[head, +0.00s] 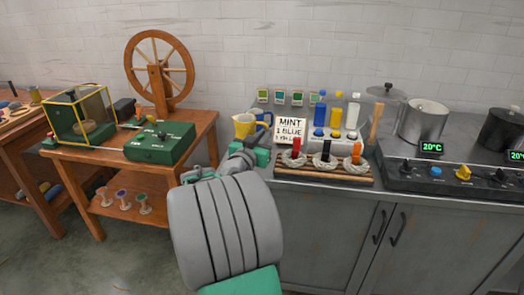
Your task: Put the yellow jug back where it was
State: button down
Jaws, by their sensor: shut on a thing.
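The yellow jug (242,127) is at the left end of the steel counter, upright, with its pale inside showing at the top and its handle toward the right. My gripper (249,143) is at the jug, shut on it; my own wrist and arm cover the lower part of the jug and most of the fingers. I cannot tell whether the jug's base touches the counter. A blue jug (267,117) stands just behind and to the right, partly hidden by the yellow one.
Right of the jugs stand a sign card (290,130), a wooden rack with wool skeins (325,172) and dye bottles (336,110). A steel pot (424,122) is on the hob farther right. A wooden table (193,134) with a green scale box (160,142) and spinning wheel is left.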

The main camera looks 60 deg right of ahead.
jog(key=f, duration=0.1)
jog(key=w+d+f, duration=0.1)
jog(key=d, duration=0.1)
jog(key=shift+w+f, duration=0.25)
jog(key=shift+f, duration=0.15)
jog(key=shift+f+b, duration=0.75)
jog(key=shift+f, duration=1)
jog(key=c, duration=1.5)
grip_release()
jog(key=shift+r, duration=0.1)
